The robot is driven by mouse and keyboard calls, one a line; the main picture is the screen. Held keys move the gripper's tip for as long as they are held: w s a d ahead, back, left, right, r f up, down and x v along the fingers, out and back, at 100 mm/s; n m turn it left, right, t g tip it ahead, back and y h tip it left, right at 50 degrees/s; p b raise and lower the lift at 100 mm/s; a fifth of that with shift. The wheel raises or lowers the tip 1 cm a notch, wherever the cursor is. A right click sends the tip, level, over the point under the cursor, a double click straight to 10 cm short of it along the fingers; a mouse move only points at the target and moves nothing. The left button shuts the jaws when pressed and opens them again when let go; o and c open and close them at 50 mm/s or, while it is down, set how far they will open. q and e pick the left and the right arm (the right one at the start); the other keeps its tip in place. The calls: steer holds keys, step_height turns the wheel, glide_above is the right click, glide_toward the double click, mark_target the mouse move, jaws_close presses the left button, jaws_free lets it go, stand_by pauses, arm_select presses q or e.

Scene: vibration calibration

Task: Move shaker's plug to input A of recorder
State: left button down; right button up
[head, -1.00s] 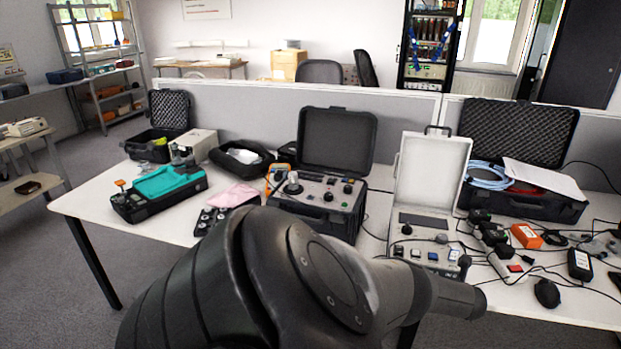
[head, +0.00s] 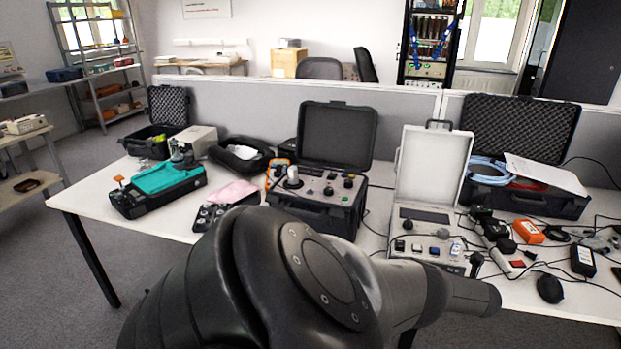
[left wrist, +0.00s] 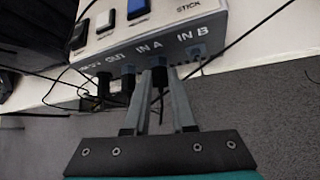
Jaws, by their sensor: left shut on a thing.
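The recorder (head: 428,225) is the pale case with its lid raised, right of centre on the table in the head view. Its front face shows in the left wrist view (left wrist: 98,62) with OUT, IN A and IN B labels. My left gripper (left wrist: 157,76) is shut on a dark plug (left wrist: 159,78) with a thin black cable. The plug is at the socket below IN A; how deep it sits I cannot tell. Black plugs stand at sockets to the left, one of them (left wrist: 128,82) close to the finger. My left fingers are hidden in the head view. My right gripper is out of view.
A black case with knobs (head: 322,188) stands left of the recorder, and a teal device (head: 165,178) farther left. An orange box (head: 528,231), a power strip (head: 508,262) and loose cables crowd the right. Cables hang along the recorder's front.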

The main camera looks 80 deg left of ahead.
arm_select(q)
steer(key=shift+w+d+f+m+g+y+b, duration=0.15)
steer(key=shift+m+g+y+b, duration=0.45)
steer(key=shift+b, duration=0.95)
stand_by(0.4)
steer(key=c, duration=0.7)
jaws_free()
steer(key=shift+o, duration=0.2)
steer(key=shift+p+v, duration=2.5)
steer(key=shift+p, duration=0.1)
steer(key=shift+r, duration=0.2)
steer(key=w+p+v, duration=0.1)
steer(key=p+v, duration=0.8)
steer(key=v, duration=0.6)
steer(key=shift+s, duration=0.3)
